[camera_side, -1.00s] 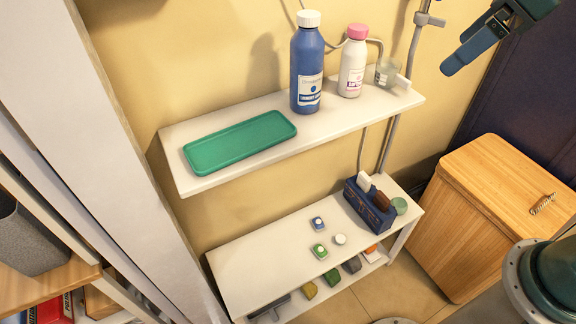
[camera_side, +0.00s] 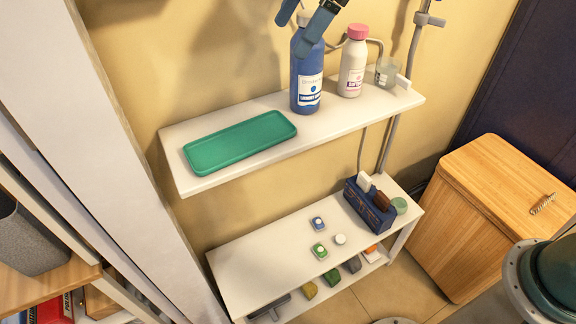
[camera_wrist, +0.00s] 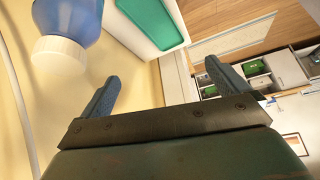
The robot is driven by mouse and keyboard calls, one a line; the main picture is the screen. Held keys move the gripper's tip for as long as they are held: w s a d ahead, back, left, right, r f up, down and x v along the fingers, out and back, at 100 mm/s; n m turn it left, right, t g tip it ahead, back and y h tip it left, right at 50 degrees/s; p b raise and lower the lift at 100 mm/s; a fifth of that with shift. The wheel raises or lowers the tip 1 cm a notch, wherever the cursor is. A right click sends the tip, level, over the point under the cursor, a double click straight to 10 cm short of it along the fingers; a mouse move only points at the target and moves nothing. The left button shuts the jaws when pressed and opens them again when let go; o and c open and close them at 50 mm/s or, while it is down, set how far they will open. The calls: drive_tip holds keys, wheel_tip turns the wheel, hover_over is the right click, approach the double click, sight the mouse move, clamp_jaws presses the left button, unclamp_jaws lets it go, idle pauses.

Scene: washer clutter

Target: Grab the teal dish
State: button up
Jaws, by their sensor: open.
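The teal dish (camera_side: 239,143) is a shallow rectangular tray with rounded corners. It lies flat on the left half of the upper white shelf (camera_side: 350,122) and looks empty. In the wrist view the dish (camera_wrist: 152,22) shows at the top, partly cut off by the frame edge. My gripper (camera_side: 304,14) is at the top of the side view, in front of the upper part of the blue bottle and to the right of the dish. Its two blue fingers are apart with nothing between them, as the wrist view also shows (camera_wrist: 160,84).
A blue bottle (camera_side: 307,78) with a white cap stands right of the dish, close to my gripper. The lower shelf (camera_side: 262,262) holds a blue caddy (camera_side: 369,207) and several small items.

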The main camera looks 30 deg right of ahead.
drive_tip(key=w+a+f+n+g, duration=0.1)
drive_tip(key=w+a+f+n, duration=0.1)
drive_tip(key=a+f+n, duration=0.1)
drive_tip(key=shift+w+a+f+g, duration=0.3)
drive_tip(key=shift+w+a+f, duration=0.1)
drive_tip(key=shift+a+f, duration=0.35)
approach(239, 142)
drive_tip(key=shift+f, duration=0.3)
drive_tip(key=shift+a+f, duration=0.3)
drive_tip(key=shift+f, duration=0.15)
drive_tip(key=shift+f, duration=0.1)
drive_tip(key=shift+x, duration=2.4)
drive_tip(key=shift+a, duration=0.1)
